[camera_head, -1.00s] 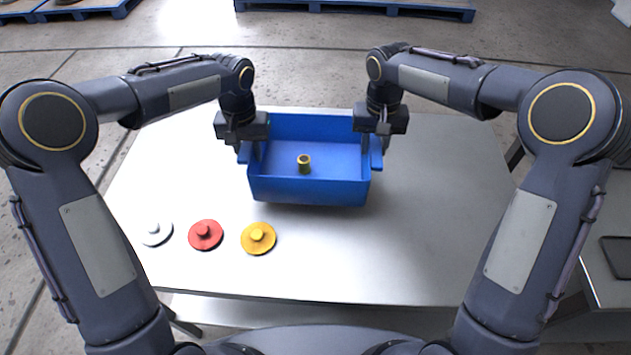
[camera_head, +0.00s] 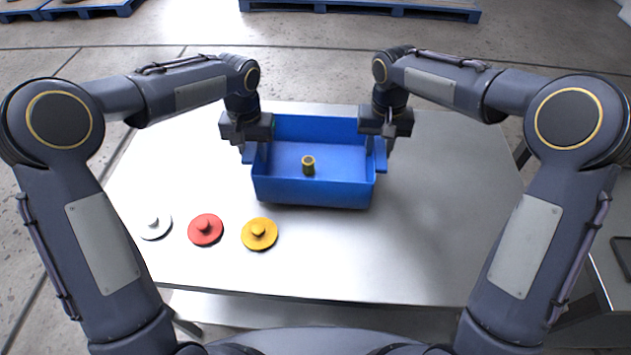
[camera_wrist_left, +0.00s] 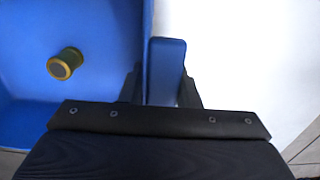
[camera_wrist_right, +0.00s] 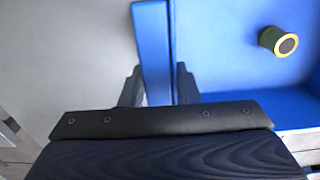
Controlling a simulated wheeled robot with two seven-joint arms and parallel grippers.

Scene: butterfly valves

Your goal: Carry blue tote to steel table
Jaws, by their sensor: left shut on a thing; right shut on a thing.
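The blue tote (camera_head: 312,192) is over the steel table (camera_head: 400,250), near its far side; I cannot tell whether it touches the top. A small cylinder with yellowish rims (camera_head: 308,165) stands inside it. My left gripper (camera_head: 250,146) is shut on the tote's left handle, which shows between the fingers in the left wrist view (camera_wrist_left: 165,72). My right gripper (camera_head: 384,146) is shut on the right handle, which shows in the right wrist view (camera_wrist_right: 154,55). The fingertips are partly hidden behind the handles and gripper bodies.
A white disc (camera_head: 155,226), a red disc (camera_head: 205,229) and a yellow disc (camera_head: 259,234), each with a knob, lie on the near left of the table. The table's right part is clear. Another surface with a dark flat object (camera_head: 622,255) is at right. Blue pallets (camera_head: 360,8) lie beyond.

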